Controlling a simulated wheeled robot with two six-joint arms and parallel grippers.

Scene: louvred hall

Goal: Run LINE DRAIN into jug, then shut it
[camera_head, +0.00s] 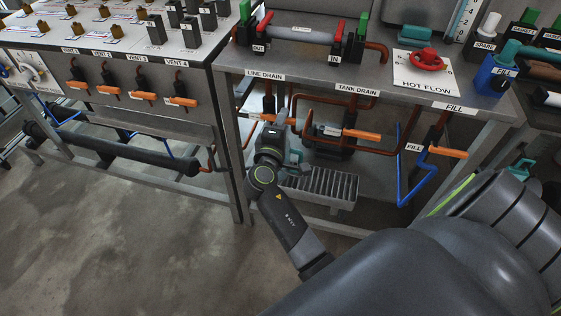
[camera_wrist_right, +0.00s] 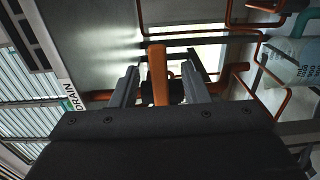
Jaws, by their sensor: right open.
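The LINE DRAIN label (camera_head: 265,75) is on the front edge of the middle bench, with a copper pipe running down below it. The orange LINE DRAIN lever (camera_head: 267,117) is partly hidden behind my right gripper (camera_head: 284,128). In the right wrist view the orange lever (camera_wrist_right: 158,75) stands between the two spread fingers, with gaps on both sides. My right gripper is open around it. The jug (camera_wrist_right: 292,65) looks clear and bluish with a teal handle; in the head view only a teal part (camera_head: 295,157) shows behind my wrist. My left gripper is out of view.
The TANK DRAIN lever (camera_head: 361,135) and FILL lever (camera_head: 448,152) are to the right, with copper pipes and a blue hose (camera_head: 405,185). A slatted grey tray (camera_head: 345,187) lies below. VENT levers (camera_head: 108,91) are at left. The floor in front is clear.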

